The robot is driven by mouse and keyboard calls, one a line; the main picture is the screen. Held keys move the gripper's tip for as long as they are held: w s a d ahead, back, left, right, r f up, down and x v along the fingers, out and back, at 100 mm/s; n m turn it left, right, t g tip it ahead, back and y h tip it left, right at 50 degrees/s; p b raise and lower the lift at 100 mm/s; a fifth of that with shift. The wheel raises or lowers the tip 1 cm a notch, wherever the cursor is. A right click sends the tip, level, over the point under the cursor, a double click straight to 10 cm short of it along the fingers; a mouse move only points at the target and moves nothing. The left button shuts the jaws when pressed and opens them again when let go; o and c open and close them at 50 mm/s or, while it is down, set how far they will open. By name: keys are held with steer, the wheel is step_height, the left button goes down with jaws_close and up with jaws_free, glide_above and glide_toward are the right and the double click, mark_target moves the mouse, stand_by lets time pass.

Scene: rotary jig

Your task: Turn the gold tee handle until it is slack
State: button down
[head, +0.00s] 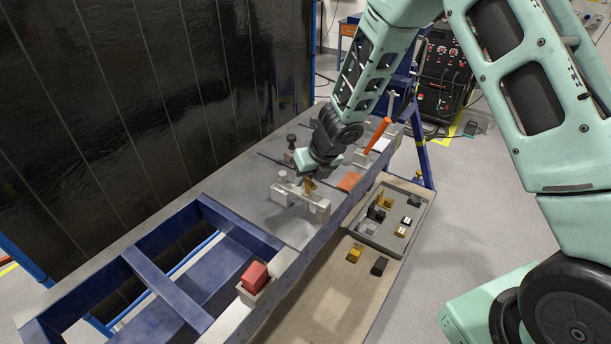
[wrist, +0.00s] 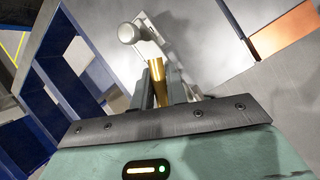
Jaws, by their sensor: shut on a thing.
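The gold tee handle (wrist: 158,82) stands between the two fingers of my gripper (wrist: 158,85) in the wrist view. The fingers are shut on it. In the head view my gripper (head: 310,183) is over the grey jig bracket on the bench, and only a small gold part of the handle (head: 309,187) shows beside it. The grey jig bracket (head: 296,198) has a pale round knob (head: 282,174) at its left end. The knob also shows in the wrist view (wrist: 128,33). The lower end of the handle is hidden by the gripper.
An orange lever (head: 377,135) and a black knob (head: 291,141) stand farther back on the bench. A red block (head: 255,275) sits at the near edge. A grey tray (head: 419,226) with several small parts lies on the lower shelf at right. An orange plate (head: 349,181) lies nearby.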

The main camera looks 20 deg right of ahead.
steer(key=c, duration=1.4)
jaws_free()
steer(key=shift+r, duration=0.1)
steer(key=p+v, duration=0.6)
steer(key=v, duration=1.1)
steer(key=shift+s, duration=0.15)
